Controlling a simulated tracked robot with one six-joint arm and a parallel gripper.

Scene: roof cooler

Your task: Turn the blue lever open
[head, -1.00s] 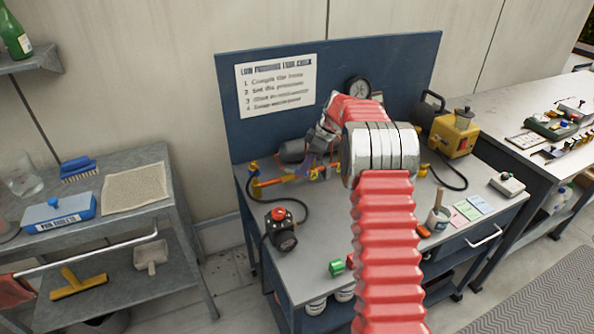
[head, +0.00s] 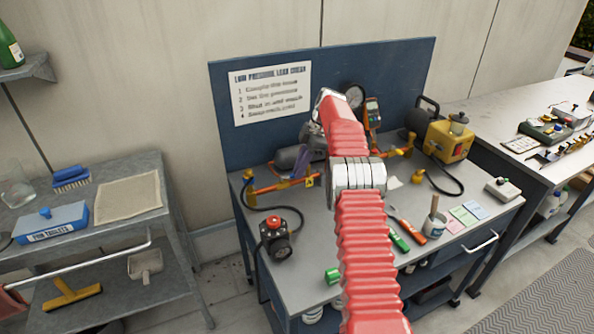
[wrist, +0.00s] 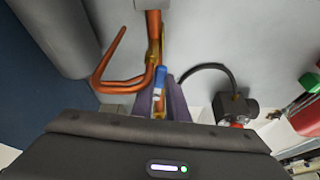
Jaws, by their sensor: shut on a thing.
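The blue lever (wrist: 160,76) shows in the wrist view between the two purple fingers of my gripper (wrist: 161,92), beside an orange copper pipe (wrist: 153,45). My gripper is shut on the lever, and the fingers hide part of it. In the head view my arm reaches over the bench to the pipe (head: 270,188) on its left side. The purple fingers (head: 301,161) show only slightly there, and the lever cannot be made out. Its exact turn angle is unclear.
A grey cylinder (wrist: 62,30) lies close to the pipe in the wrist view. A black gauge body with a red knob (head: 274,238) and its hose stand front left on the bench. A yellow pump (head: 452,135) and loose tools are on the right.

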